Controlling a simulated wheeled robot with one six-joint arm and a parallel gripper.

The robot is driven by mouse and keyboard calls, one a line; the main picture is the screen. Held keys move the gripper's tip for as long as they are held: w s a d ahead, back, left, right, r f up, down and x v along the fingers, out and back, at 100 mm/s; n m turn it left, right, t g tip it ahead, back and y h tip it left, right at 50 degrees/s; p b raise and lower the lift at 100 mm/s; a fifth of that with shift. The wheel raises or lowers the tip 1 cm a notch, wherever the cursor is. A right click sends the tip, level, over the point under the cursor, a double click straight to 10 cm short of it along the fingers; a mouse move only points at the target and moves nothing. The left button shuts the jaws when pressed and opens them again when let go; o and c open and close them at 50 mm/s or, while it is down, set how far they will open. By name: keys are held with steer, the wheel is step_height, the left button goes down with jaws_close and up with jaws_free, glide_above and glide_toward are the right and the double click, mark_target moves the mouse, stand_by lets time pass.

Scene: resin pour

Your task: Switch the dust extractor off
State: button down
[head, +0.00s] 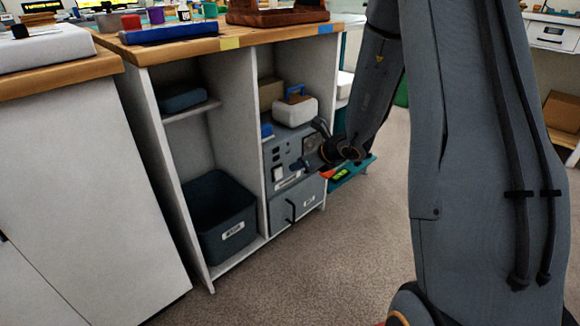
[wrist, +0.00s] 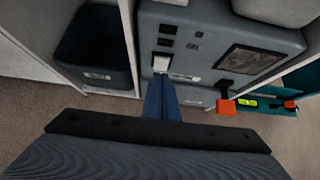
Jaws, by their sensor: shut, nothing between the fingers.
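The dust extractor looks to be the grey unit (head: 282,158) with a control panel, in the right bay of the wooden-topped bench. In the wrist view its panel (wrist: 208,42) shows small dark switches (wrist: 167,29), a pale plate (wrist: 162,63) and a dark square grille (wrist: 249,61). My gripper (head: 299,165) is at the front of this panel. In the wrist view my gripper (wrist: 167,80) is shut and empty, its fingertips just below the pale plate. I cannot tell whether they touch it. The state of the switches cannot be read.
A dark bin (head: 220,212) stands in the left bay. A white case with a blue handle (head: 295,110) sits above the unit. A teal item with an orange part (wrist: 290,104) lies to the right. Carpet in front is open.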

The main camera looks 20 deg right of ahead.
steer(key=r+p+v, duration=0.1)
steer(key=p+v, duration=0.1)
steer(key=v, duration=0.4)
steer(key=shift+w, duration=0.2)
steer(key=shift+a+r, duration=0.1)
